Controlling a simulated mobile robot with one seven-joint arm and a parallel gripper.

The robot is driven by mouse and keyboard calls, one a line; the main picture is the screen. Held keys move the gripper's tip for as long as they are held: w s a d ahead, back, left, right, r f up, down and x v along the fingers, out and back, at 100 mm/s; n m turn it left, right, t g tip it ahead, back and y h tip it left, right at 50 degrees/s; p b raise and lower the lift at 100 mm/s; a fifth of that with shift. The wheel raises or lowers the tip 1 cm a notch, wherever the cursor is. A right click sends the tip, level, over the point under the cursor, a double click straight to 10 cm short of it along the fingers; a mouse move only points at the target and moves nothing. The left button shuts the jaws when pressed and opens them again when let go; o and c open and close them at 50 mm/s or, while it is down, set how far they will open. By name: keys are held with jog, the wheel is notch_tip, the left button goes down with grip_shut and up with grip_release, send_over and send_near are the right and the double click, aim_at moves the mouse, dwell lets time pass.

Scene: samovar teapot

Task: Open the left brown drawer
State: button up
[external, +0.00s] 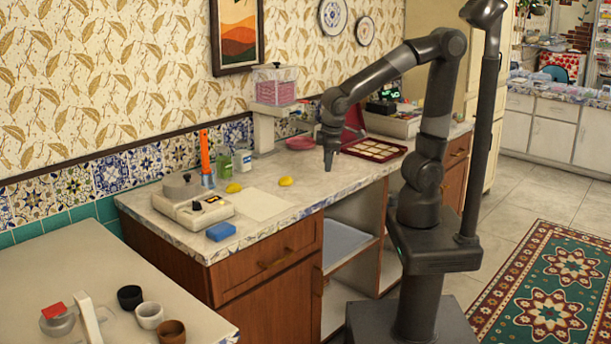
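The left brown drawer (268,268) is in the wooden cabinet under the left part of the counter. Its front looks flush with the cabinet, so it appears closed. A brass-coloured handle (276,262) is on its front. My gripper (329,163) points down above the counter, to the right of the drawer and higher than it, apart from the handle. The fingers are small and dark here, and I cannot tell whether they are open or shut. No object shows in them.
The counter (262,205) carries a kitchen scale (192,208), a blue sponge (221,231) and yellow lemons (285,181). Open shelves (345,244) lie right of the drawer. A white table (50,262) with cups stands in the left foreground. A patterned rug (550,280) covers the floor at right.

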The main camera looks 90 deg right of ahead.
jog(key=w+a+f+g+h, duration=0.2)
jog(key=w+a+f+h, duration=0.15)
jog(key=w+f, duration=0.35)
jog(key=n+t+h, duration=0.5)
jog(key=t+h, duration=0.2)
jog(key=h, duration=0.1)
send_near(282, 260)
jog(key=x, duration=1)
jog(key=shift+w+d, duration=0.1)
jog(key=shift+d, duration=0.25)
grip_shut()
